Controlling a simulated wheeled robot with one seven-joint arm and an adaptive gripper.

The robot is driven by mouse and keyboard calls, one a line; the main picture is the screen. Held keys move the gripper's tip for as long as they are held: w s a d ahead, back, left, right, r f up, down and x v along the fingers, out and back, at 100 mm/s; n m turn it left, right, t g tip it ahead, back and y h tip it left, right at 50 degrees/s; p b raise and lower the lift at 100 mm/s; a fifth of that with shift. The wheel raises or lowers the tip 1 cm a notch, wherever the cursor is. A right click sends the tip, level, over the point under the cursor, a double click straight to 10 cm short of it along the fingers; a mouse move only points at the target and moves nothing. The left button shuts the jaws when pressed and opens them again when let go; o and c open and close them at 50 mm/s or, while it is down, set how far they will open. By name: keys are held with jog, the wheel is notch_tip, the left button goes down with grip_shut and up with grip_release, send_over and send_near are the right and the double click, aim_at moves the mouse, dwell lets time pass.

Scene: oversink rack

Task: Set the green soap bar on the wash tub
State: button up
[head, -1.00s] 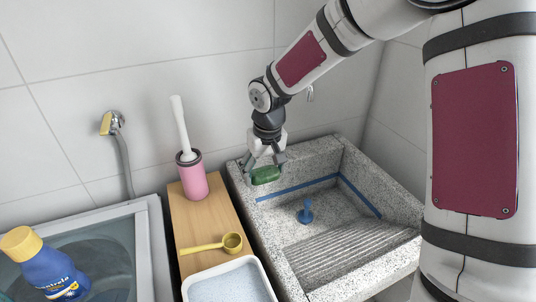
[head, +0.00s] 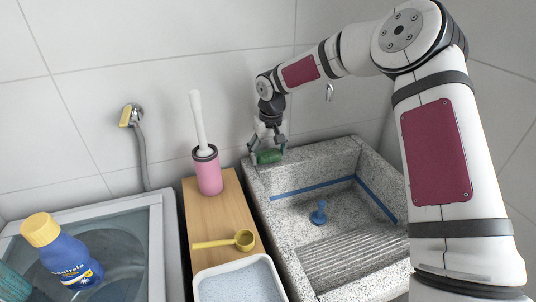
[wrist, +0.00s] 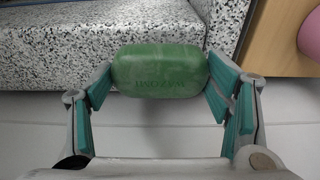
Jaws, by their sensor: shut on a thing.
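The green soap bar (head: 268,157) is held between the two fingers of my gripper (head: 266,153). In the wrist view the soap (wrist: 160,71) lies crosswise between the teal finger pads (wrist: 164,92), with stamped letters on its face. The wash tub (head: 353,150) is a speckled grey stone basin with a blue stripe inside and a ribbed slope. My gripper and the soap are at its back left rim, close to the wall. The speckled rim also shows in the wrist view (wrist: 70,47), beside the soap. I cannot tell whether the soap touches it.
A wooden board (head: 229,210) left of the tub carries a pink brush holder (head: 208,173), a yellow scoop (head: 225,243) and a white tray of powder (head: 240,262). A blue bottle (head: 64,254) stands farther left. A blue plunger-like piece (head: 319,214) is inside the tub.

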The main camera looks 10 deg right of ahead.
jog(key=shift+f, duration=0.4)
jog(key=shift+f, duration=0.15)
jog(key=o, duration=1.2)
